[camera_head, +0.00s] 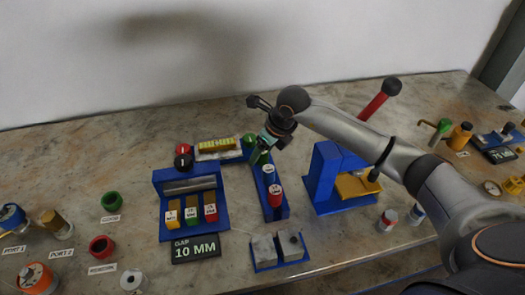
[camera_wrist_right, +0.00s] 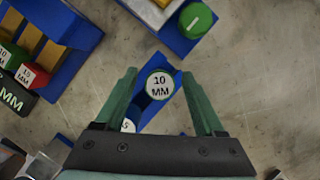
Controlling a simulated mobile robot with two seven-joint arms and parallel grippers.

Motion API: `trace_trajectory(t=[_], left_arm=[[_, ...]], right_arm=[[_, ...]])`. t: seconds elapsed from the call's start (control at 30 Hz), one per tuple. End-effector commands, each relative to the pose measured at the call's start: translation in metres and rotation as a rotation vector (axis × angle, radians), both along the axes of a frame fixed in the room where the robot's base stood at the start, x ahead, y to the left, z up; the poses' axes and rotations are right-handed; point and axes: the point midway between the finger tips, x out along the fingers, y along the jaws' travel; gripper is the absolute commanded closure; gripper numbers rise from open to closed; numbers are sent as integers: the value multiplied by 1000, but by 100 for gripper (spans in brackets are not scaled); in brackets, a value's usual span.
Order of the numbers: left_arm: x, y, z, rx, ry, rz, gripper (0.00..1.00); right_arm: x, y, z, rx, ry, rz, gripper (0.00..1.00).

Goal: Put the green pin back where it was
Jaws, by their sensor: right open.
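The green pin (camera_wrist_right: 160,85), its white top marked 10 MM, is between the two fingers of my right gripper (camera_wrist_right: 163,92) in the right wrist view. It appears upright at one end of the blue pin rack (camera_head: 282,212). My right gripper (camera_head: 264,152) is open around it, and a small gap shows on each side. In the head view, the gripper partly hides the green pin (camera_head: 261,158). A blue pin (camera_head: 268,172) and a red pin (camera_head: 275,196) stand in the same rack. My left gripper is out of view.
A green knob (camera_head: 249,139) sits close behind the gripper, beside a blue tray with a yellow block (camera_head: 217,144). A blue gauge-block stand (camera_head: 162,176) is left, a blue press-like fixture (camera_head: 323,170) right.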

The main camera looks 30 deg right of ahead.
Motion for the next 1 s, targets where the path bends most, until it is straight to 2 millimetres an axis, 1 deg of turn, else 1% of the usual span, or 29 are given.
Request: trace_trajectory(t=[0.13, 0.23, 0.27, 0.6, 0.7, 0.83, 1.0], left_arm=[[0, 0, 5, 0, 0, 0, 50], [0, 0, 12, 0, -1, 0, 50], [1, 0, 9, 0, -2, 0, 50], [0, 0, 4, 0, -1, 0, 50], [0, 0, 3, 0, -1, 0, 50], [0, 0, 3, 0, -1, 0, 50], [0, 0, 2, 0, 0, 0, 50]], right_arm=[[0, 0, 5, 0, 0, 0, 29], [0, 0, 15, 0, -1, 0, 29], [-2, -1, 18, -1, -5, 1, 29], [-29, -13, 87, -1, -6, 0, 29], [-35, -15, 102, -1, -4, 0, 29], [-40, -17, 115, 0, -2, 1, 29], [-43, -17, 120, 0, 0, 0, 29]])
